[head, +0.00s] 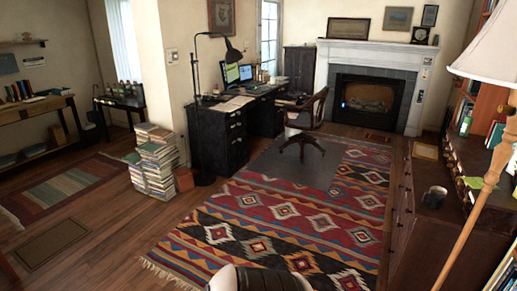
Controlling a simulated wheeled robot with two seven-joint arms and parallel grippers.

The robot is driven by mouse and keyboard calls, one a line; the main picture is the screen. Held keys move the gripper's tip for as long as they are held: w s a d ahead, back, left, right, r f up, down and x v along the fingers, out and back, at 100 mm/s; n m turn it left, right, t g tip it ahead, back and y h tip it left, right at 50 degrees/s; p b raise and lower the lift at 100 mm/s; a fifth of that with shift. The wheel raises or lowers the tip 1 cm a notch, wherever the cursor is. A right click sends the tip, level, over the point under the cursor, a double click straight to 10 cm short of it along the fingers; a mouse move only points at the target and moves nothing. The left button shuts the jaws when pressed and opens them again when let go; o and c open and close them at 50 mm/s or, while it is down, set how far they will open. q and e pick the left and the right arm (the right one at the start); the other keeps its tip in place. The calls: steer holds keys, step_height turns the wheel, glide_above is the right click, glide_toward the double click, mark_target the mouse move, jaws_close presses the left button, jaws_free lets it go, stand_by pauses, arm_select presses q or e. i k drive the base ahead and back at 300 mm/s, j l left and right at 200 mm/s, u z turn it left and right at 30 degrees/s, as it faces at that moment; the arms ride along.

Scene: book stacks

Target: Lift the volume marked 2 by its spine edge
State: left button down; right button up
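No volume with a readable 2 shows in the head view; any such marking is too small to tell. A tall stack of books or papers (155,163) stands on the floor left of the black desk. More books stand in the bookcase (468,112) at the right edge, and a few upright books (19,91) stand on the wooden table at the far left. Neither of my grippers is in view. A white and dark rounded part at the bottom edge is probably mine.
A patterned rug (285,215) covers the middle floor, with open room on it. The black desk (217,143) and an office chair (309,118) stand beyond. A fireplace (367,98) is at the back. A floor lamp (478,185) and a wooden cabinet (432,225) bound the right.

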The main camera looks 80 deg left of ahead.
mark_target(147, 147)
steer(key=j+u, duration=0.1)
steer(key=u, duration=0.3)
steer(key=k+j+u, duration=0.1)
steer(key=u, duration=0.35)
steer(key=j+u, duration=0.1)
steer(key=u, duration=0.3)
steer(key=j+u, duration=0.15)
steer(key=u, duration=0.3)
steer(key=j+u, duration=0.1)
steer(key=u, duration=0.3)
steer(key=i+j+u, duration=0.15)
steer(key=j+u, duration=0.3)
steer(key=i+j+u, duration=0.2)
steer(key=j+u, duration=0.2)
steer(key=i+j+u, duration=0.3)
steer(key=u, duration=0.15)
steer(key=i+j+u, duration=0.7)
steer(key=i, duration=0.35)
steer(key=i+u, duration=0.25)
steer(key=i, duration=0.35)
